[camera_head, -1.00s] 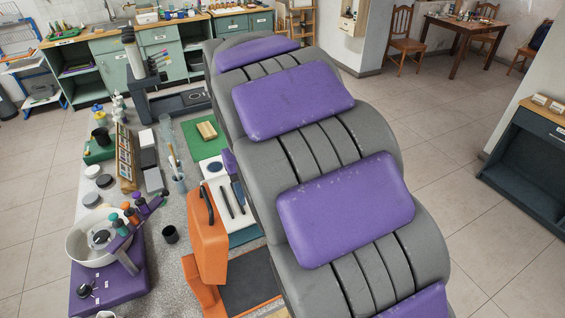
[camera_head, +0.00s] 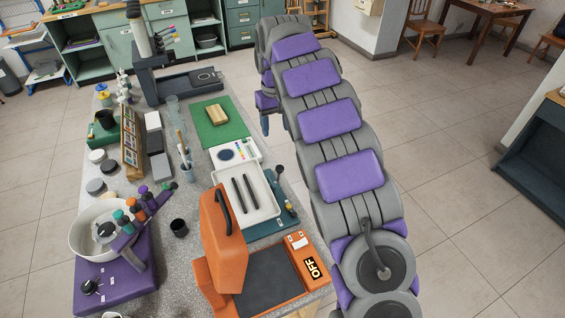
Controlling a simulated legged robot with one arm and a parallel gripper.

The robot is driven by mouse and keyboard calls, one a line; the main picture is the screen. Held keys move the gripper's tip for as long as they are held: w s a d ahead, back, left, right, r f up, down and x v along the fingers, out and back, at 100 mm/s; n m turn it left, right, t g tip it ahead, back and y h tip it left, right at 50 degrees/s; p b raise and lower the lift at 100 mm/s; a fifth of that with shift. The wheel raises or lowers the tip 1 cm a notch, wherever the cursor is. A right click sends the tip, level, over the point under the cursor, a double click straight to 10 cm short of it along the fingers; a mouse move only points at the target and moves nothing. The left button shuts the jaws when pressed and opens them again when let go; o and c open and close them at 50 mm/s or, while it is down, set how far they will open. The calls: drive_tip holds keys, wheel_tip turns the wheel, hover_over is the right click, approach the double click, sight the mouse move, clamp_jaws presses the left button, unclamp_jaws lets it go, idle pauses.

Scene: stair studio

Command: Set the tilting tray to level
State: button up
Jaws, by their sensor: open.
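The tilting tray is a white rectangular tray (camera_head: 262,202) with two dark rods lying in it, on a teal base (camera_head: 292,214) on the workbench. It looks slanted against its base, but I cannot tell by how much. A lever with a dark knob (camera_head: 280,169) stands at its right side. My gripper (camera_head: 265,112) shows only in part, as purple and blue-grey pieces at the far left of my arm. It is beyond the tray, apart from it, and holds nothing I can see. The rest of it is hidden behind my arm.
An orange case (camera_head: 225,240) with a raised lid and an OFF label stands just in front of the tray. A paint palette (camera_head: 250,147) and a green mat (camera_head: 207,136) lie behind it. Jars and a brush cup (camera_head: 187,172) stand left.

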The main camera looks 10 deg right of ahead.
drive_tip(key=b, duration=0.2)
hover_over(279, 167)
drive_tip(key=d, duration=0.1)
wheel_tip(279, 167, down, 10)
drive_tip(key=shift+d+r, duration=0.1)
drive_tip(key=shift+d, duration=0.05)
drive_tip(key=f, duration=0.2)
drive_tip(key=a+f, duration=0.1)
drive_tip(key=f, duration=0.1)
drive_tip(key=a+f+b, duration=0.1)
drive_tip(key=f, duration=0.1)
drive_tip(key=shift+f, duration=0.1)
drive_tip(key=shift+d+f, duration=0.15)
drive_tip(key=shift+f, duration=0.1)
drive_tip(key=shift+d+f, duration=0.1)
drive_tip(key=shift+d, duration=0.5)
drive_tip(key=shift+a, duration=0.45)
drive_tip(key=c, duration=0.6)
drive_tip(key=shift+d, duration=0.15)
clamp_jaws()
